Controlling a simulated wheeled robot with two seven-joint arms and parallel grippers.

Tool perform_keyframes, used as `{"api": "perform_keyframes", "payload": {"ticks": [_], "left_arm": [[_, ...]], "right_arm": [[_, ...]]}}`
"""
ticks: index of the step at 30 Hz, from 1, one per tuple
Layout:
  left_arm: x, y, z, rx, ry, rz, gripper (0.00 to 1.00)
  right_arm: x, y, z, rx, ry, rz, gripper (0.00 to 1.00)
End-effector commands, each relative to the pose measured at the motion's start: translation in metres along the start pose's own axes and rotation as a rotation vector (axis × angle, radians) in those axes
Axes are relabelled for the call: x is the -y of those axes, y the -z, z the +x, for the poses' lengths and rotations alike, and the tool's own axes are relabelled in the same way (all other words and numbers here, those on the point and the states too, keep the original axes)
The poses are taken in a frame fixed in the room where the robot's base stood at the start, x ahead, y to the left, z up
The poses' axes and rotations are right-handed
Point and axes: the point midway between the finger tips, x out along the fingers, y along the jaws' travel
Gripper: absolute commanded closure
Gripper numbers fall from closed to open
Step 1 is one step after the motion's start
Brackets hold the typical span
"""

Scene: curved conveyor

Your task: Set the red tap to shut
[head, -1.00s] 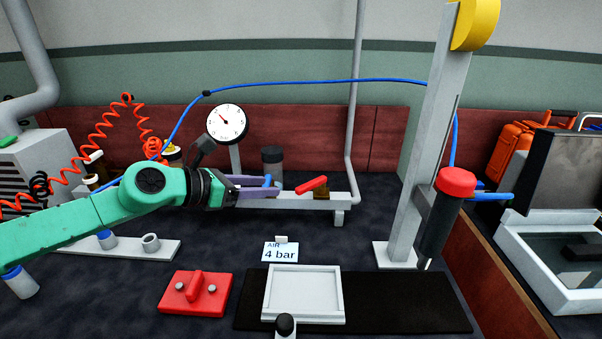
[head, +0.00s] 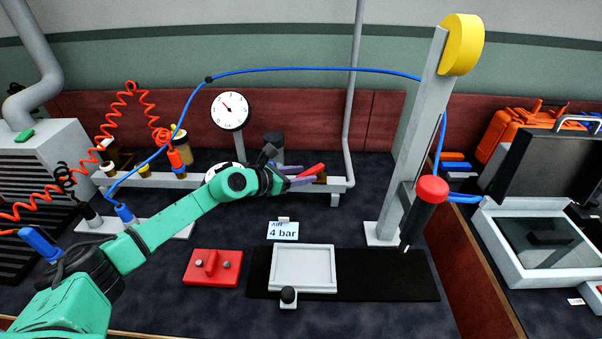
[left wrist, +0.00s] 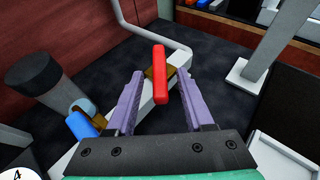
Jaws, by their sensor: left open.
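The red tap (head: 313,170) has a red bar handle on a brass body at the right end of the pale rail (head: 337,186). In the left wrist view the red handle (left wrist: 160,72) stands between my two purple fingers, with a gap on each side. It lies at an angle to the rail. My left gripper (head: 307,181) is open and partly hides the tap in the head view. Its fingertips (left wrist: 160,80) are level with the handle in the picture; I cannot tell their exact height. My right gripper is not in view.
A blue tap handle (left wrist: 82,125) is close left of my fingers, beside a dark cylinder (left wrist: 35,78). A gauge (head: 230,111) stands behind my arm. A red-capped tool (head: 432,190) hangs by the post at right. A white tray (head: 303,288) and red block (head: 212,267) lie in front.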

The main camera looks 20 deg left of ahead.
Motion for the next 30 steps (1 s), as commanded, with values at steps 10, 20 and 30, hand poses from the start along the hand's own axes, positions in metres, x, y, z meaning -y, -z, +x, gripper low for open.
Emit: {"api": "perform_keyframes", "payload": {"ticks": [10, 20, 30], "left_arm": [[-0.0005, -0.0005, -0.0008, 0.001, -0.001, 0.0, 1.0], [-0.0006, -0.0007, -0.001, 0.001, -0.001, -0.001, 1.0], [-0.0007, -0.0008, -0.0011, 0.001, -0.001, -0.001, 1.0]], "right_arm": [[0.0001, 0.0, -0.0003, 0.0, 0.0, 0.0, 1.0], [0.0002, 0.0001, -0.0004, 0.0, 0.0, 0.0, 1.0], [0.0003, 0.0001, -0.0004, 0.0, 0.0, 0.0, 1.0]]}}
